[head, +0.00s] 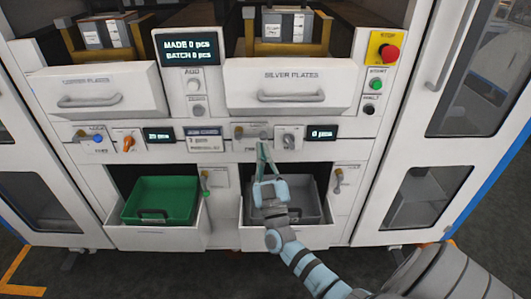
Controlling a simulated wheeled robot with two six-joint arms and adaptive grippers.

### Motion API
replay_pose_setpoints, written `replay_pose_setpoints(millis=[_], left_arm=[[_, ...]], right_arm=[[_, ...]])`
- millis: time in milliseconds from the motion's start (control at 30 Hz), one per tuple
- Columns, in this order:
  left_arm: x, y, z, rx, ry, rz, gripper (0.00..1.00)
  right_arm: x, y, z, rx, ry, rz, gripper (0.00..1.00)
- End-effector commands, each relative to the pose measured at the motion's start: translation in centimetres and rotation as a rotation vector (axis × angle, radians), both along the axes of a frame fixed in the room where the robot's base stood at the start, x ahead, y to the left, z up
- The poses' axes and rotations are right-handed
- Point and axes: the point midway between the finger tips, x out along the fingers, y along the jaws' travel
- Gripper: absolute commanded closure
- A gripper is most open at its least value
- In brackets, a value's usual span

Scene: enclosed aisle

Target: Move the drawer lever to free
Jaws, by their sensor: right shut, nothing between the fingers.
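My right gripper (263,153) reaches up from the lower right, its closed fingertips just below the middle control panel, by the small controls over the grey drawer; whether it touches one I cannot tell. A lever (204,180) stands upright right of the green drawer, with a green light (208,195) near it. A second lever (338,178) stands right of the grey drawer. Their labels are too small to read, so I cannot tell which positions are marked free. My left gripper is not in view.
Green bin (165,201) and grey bin (303,204) sit in the lower drawers. Above are the copper plates drawer (98,90), silver plates drawer (290,83), an orange knob (129,144), a grey knob (289,141) and a red emergency button (389,52). Cabinet doors flank both sides.

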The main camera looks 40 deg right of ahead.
Motion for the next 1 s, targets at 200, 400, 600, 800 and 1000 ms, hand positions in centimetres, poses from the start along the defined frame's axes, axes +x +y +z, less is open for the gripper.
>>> replay_pose_setpoints(millis=[200, 400, 600, 800, 1000], left_arm=[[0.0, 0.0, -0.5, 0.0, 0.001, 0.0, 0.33], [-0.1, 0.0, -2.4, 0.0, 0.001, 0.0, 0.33], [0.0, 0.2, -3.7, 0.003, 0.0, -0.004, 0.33], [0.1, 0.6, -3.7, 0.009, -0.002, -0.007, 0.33], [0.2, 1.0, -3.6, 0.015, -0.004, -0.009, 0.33]], right_arm=[[3.6, -1.7, 2.6, -0.002, -0.004, 0.0, 1.0], [5.7, -3.2, 2.2, -0.001, 0.003, -0.001, 1.0], [5.8, -4.1, 0.4, -0.001, 0.001, 0.0, 1.0], [5.8, -4.2, 0.3, 0.0, 0.001, 0.001, 1.0], [5.7, -4.4, 0.4, 0.001, 0.0, 0.001, 1.0]])
